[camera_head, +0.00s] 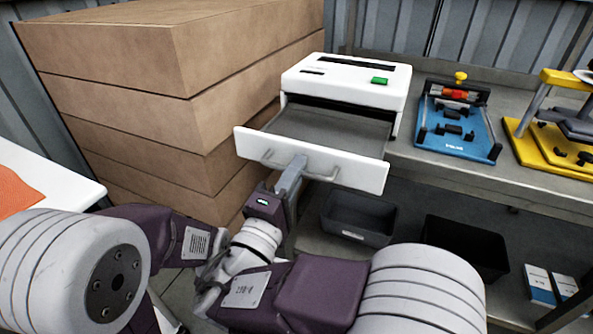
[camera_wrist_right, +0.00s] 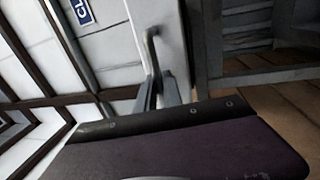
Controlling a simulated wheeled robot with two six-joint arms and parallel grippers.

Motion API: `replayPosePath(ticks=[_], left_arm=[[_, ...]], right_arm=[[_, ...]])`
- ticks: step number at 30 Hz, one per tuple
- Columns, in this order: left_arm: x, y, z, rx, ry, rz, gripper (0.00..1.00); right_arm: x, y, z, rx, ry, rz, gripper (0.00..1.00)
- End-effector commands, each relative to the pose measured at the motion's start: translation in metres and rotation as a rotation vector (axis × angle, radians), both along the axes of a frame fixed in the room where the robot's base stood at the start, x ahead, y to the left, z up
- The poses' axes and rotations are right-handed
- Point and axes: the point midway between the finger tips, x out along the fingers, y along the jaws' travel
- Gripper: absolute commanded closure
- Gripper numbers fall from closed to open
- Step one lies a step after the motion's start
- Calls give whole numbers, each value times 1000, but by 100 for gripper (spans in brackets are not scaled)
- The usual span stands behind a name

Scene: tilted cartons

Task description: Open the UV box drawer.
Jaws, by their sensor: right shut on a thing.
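The white UV box (camera_head: 345,78) stands on the bench with a green button on its top. Its drawer (camera_head: 310,157) is pulled well out toward me, and the grey inside shows. My right gripper (camera_head: 296,168) is shut on the drawer's bar handle (camera_head: 326,177) in front of the drawer face. In the right wrist view, the gripper fingers (camera_wrist_right: 158,92) close around the lower part of the handle (camera_wrist_right: 150,45), against the pale drawer front (camera_wrist_right: 165,16). My left arm shows at the lower left, but its gripper is not visible.
Stacked brown cartons (camera_head: 180,90) stand close on the left. A blue fixture (camera_head: 455,135) and a yellow fixture (camera_head: 545,150) sit on the bench to the right. Below are a grey bin (camera_head: 360,215), a black bin (camera_head: 465,245) and small white-blue boxes (camera_head: 540,283).

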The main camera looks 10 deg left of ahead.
Motion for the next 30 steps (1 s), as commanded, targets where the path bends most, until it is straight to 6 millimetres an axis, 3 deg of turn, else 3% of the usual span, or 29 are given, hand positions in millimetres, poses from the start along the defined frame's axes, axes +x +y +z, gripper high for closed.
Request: replayPosePath(ticks=[2,3,5,16,23,29,30], left_arm=[[0,0,0,0,0,0,64],[0,0,0,0,0,0,64],[0,0,0,0,0,0,64],[0,0,3,0,0,0,64],[0,0,23,0,0,0,64],[0,0,29,0,0,0,64],[0,0,31,0,0,0,64]], right_arm=[[0,0,-1,0,2,-1,100],[0,0,-1,0,2,-1,84],[0,0,-1,0,2,-1,67],[0,0,5,1,0,0,67],[0,0,46,5,-3,0,67],[-15,-34,69,5,-9,-3,32],[-19,-42,74,4,-9,-4,32]])
